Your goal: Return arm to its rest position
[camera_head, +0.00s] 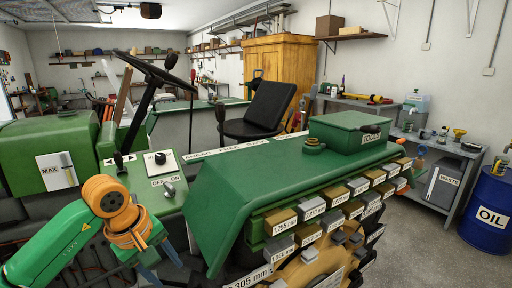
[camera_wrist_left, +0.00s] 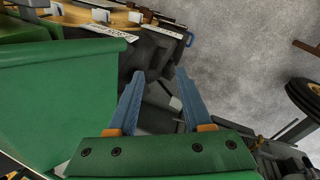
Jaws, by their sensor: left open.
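My left arm (camera_head: 60,240), green with orange joints, comes in from the lower left in the head view. My left gripper (camera_head: 168,262) points down beside the green fender (camera_head: 225,200) and the small control panel (camera_head: 165,190). In the left wrist view, the blue fingers (camera_wrist_left: 160,78) stand apart with nothing between them, so the gripper is open and empty. The green fender side (camera_wrist_left: 70,95) fills the left of that view, close to the fingers. My right gripper shows in neither view.
The tractor's steering wheel (camera_head: 155,70) and black seat (camera_head: 262,112) stand beyond. Labelled blocks (camera_head: 310,212) line the fender's edge. A green toolbox (camera_head: 348,132) is on the fender. A blue oil drum (camera_head: 485,210) stands at right.

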